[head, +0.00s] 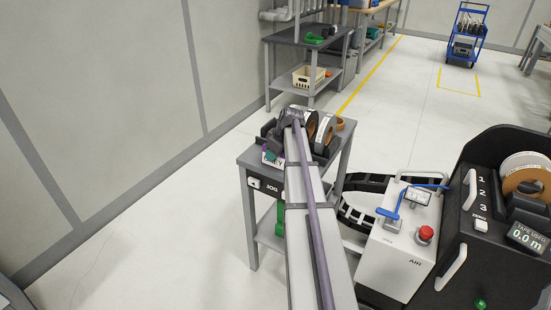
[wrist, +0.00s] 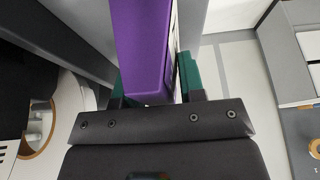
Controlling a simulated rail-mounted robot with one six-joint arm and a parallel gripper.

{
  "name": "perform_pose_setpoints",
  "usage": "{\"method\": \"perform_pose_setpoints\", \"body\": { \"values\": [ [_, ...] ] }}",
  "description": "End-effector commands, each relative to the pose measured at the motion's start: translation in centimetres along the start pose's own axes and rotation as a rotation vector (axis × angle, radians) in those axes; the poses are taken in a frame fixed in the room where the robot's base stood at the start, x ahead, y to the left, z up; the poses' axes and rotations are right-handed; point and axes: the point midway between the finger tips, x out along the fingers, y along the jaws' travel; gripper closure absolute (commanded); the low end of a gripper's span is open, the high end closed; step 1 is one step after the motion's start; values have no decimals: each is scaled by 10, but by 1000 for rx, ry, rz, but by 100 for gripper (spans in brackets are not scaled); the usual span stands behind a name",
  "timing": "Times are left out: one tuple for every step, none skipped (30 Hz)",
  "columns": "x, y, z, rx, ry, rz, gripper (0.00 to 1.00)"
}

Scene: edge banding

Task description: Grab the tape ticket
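A purple block-like piece (wrist: 145,45) with a thin pale edge along its right side fills the middle of the wrist view. I cannot tell for sure that it is the tape ticket. My gripper (wrist: 152,88) has green fingers, one on each side of this piece. The pale edge lies close to the right finger. The left finger is partly hidden behind the purple face, so contact is unclear. In the head view, my gripper (head: 271,156) is at the small grey table, beside a small purple patch and a white lettered card, mostly hidden by my arm.
Tape rolls (head: 325,129) stand in dark holders on the small grey table (head: 337,166). A white AIR unit (head: 399,257) with a red button and a black banding machine (head: 466,235) stand at the right. Workbenches (head: 305,41) line the back wall. The floor at left is clear.

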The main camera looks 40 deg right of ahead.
Motion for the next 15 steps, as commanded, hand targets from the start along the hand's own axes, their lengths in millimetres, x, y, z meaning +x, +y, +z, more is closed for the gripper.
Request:
{"method": "perform_pose_setpoints", "body": {
  "values": [
    [0, 0, 0, 0, 0, 0, 74],
    [0, 0, 0, 0, 0, 0, 76],
    [0, 0, 0, 0, 0, 0, 80],
    [0, 0, 0, 0, 0, 0, 83],
    [0, 0, 0, 0, 0, 0, 86],
    [0, 0, 0, 0, 0, 0, 87],
    [0, 0, 0, 0, 0, 0, 87],
    [0, 0, 0, 0, 0, 0, 87],
    [0, 0, 0, 0, 0, 0, 87],
    [0, 0, 0, 0, 0, 0, 87],
    [0, 0, 0, 0, 0, 0, 87],
    [-2, 0, -1, 0, 0, 0, 87],
    [-4, 0, -2, 0, 0, 0, 87],
    [-7, 0, -3, 0, 0, 0, 87],
    [-12, 0, -5, 0, 0, 0, 87]
  ]
}}
